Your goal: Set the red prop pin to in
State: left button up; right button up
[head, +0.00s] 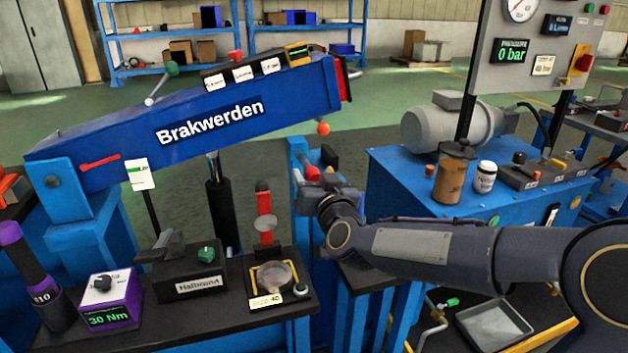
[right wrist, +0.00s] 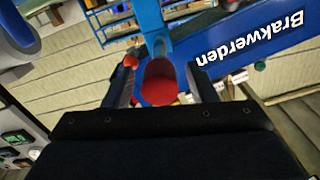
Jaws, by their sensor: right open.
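The red prop pin (head: 312,173) shows at the top of a blue post, just beyond my right gripper (head: 318,186) in the head view. In the right wrist view its round red end (right wrist: 160,84) faces the camera between the two fingers of my right gripper (right wrist: 163,88). The fingers are open on either side of it, and I see no clear contact. The gripper and wrist partly hide the pin and its post in the head view. I cannot tell how deep the pin sits. My left gripper is out of view.
The blue boom marked Brakwerden (head: 210,122) slopes above and left of the pin. A red ball (head: 323,128) hangs below its end. A black bench (head: 180,318) with controls stands at front left. A blue pump cabinet (head: 400,185) stands close to the right.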

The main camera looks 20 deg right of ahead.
aim_at(303, 156)
jog(key=shift+c, duration=0.2)
grip_shut()
jog(key=w+p, duration=0.1)
jog(key=w, duration=0.8)
jog(key=shift+a, duration=0.1)
jog(key=shift+o, duration=0.2)
grip_release()
jog(key=shift+s+p, duration=0.5)
jog(key=shift+s, duration=3.45)
